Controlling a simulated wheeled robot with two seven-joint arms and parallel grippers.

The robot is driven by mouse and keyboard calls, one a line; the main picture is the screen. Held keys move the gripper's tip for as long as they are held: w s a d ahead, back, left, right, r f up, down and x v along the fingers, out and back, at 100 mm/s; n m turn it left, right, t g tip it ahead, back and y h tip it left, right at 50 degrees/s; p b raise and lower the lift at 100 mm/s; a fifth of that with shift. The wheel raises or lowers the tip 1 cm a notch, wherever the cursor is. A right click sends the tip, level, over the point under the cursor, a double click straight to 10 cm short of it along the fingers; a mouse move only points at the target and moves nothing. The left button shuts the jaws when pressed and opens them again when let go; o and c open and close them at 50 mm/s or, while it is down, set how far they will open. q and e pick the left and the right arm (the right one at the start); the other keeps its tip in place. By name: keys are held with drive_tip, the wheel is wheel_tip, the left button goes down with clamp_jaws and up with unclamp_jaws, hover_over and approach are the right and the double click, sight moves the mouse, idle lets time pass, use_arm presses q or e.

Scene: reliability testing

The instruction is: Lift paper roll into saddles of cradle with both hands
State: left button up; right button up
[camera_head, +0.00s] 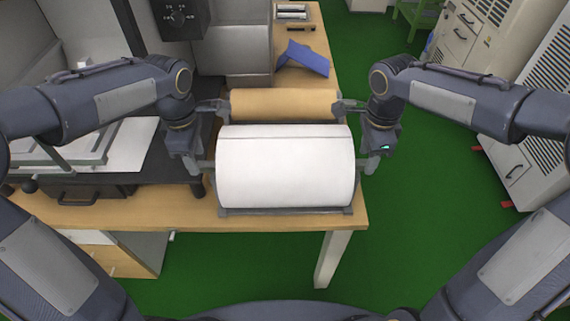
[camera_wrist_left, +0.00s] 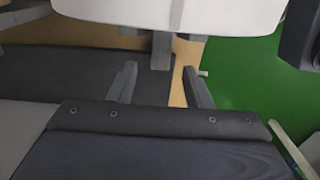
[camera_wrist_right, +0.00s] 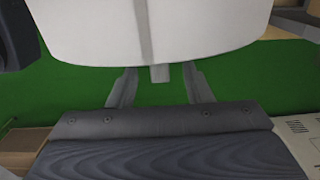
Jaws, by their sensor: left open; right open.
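The white paper roll (camera_head: 285,168) lies crosswise at the front of the wooden table, above a dark grey cradle (camera_head: 290,212) whose front edge shows below it. The roll hides the saddles, so I cannot tell whether it rests in them. My left gripper (camera_head: 203,172) is open at the roll's left end. In the left wrist view, a grey stub (camera_wrist_left: 161,50) stands between its fingers, below the white roll (camera_wrist_left: 175,12). My right gripper (camera_head: 367,167) is open at the right end. In the right wrist view, a similar stub (camera_wrist_right: 160,73) shows between its fingertips, apart from both.
A brown roll (camera_head: 283,104) lies just behind the white one. A dark machine with a pale plate (camera_head: 130,145) fills the table's left side. A blue cloth (camera_head: 305,58) lies at the back. Grey cabinets (camera_head: 535,95) stand right, across open green floor (camera_head: 440,190).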

sight(198, 163)
use_arm(q)
drive_tip(key=shift+f, duration=1.95)
use_arm(e)
drive_tip(key=shift+f, duration=1.9)
use_arm(q)
drive_tip(key=shift+c, duration=0.3)
use_arm(e)
drive_tip(key=shift+c, duration=0.3)
use_arm(q)
clamp_jaws()
use_arm(e)
clamp_jaws()
use_arm(q)
drive_tip(key=shift+r, duration=0.15)
use_arm(e)
drive_tip(key=shift+r, duration=0.1)
